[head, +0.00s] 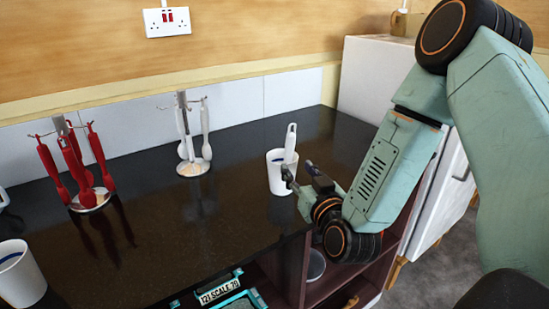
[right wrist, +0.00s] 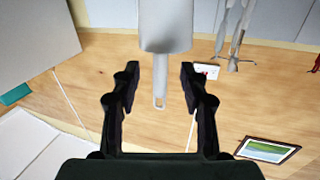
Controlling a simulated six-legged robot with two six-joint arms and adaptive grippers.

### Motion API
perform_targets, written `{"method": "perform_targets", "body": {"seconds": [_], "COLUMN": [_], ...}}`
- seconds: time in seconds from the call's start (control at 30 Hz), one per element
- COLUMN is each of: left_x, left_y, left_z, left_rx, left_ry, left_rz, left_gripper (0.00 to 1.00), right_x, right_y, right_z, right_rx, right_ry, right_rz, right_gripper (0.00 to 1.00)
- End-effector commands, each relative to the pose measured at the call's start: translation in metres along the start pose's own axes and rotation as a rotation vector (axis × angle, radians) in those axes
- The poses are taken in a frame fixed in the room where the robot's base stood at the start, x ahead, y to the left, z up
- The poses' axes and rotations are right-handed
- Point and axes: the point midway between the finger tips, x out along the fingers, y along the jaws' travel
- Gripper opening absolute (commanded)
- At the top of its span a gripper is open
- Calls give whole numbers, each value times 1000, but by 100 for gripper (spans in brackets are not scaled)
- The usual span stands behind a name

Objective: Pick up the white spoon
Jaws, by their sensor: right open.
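A white utensil, apparently the white spoon (head: 291,140), stands handle-up in a white cup (head: 277,180) on the dark counter. Its lower end is hidden in the cup. My right gripper (head: 299,172) is open, close by the cup's right side in the head view. In the right wrist view the picture is upside down: the cup (right wrist: 165,25) is at the top, and the spoon's handle (right wrist: 160,88) with a hole at its end shows in the gap between the open fingers. I see no finger touching the handle. My left gripper is not in view.
A stand with red utensils (head: 72,165) and a stand with white utensils (head: 204,125) are on the counter at the left. Another white cup (head: 18,275) is at the front left. A white cabinet (head: 375,75) rises behind my right arm. The middle counter is clear.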

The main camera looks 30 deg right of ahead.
Motion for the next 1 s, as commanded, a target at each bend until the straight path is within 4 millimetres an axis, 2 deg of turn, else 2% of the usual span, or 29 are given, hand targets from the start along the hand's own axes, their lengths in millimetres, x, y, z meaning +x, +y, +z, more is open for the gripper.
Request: {"method": "perform_targets", "body": {"seconds": [0.13,0.27,0.7,1.0], "left_x": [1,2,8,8], "left_y": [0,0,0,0], "left_z": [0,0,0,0], "left_rx": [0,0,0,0], "left_ry": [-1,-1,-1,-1], "left_rz": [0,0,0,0], "left_gripper": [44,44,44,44], "right_x": [1,13,70,77], "right_y": [5,6,0,-1], "right_z": [-5,-5,-3,-3], "right_rx": [-24,-25,-24,-22], "right_ry": [24,23,21,19], "right_rz": [13,14,12,10], "right_gripper": [44,44,44,44]}}
